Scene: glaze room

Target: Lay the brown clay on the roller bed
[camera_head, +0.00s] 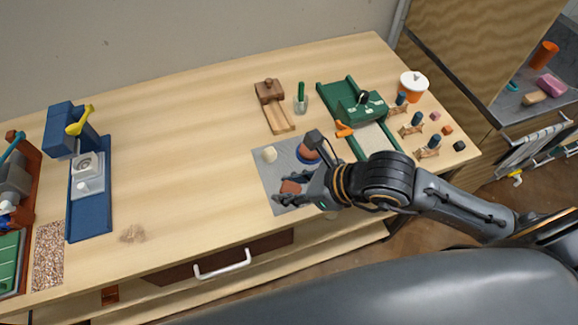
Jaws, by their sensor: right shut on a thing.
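The brown clay (291,187) is a small reddish-brown piece at the front of the grey mat (262,171). My right gripper (284,192) is shut on it, and its fingers partly cover it. I cannot tell whether the clay touches the mat. The green slab roller (338,93) stands behind and to the right of the gripper. Its pale roller bed (376,138) runs toward the front, and my right arm hides the near end. My left gripper is out of view.
A white ball (269,154) and a blue-rimmed brown disc (310,155) are on the mat. A wooden press (270,92) and a green-handled tool in a cup (301,104) stand behind. Small stands and an orange jar (412,92) are at right. The table's left middle is mostly clear.

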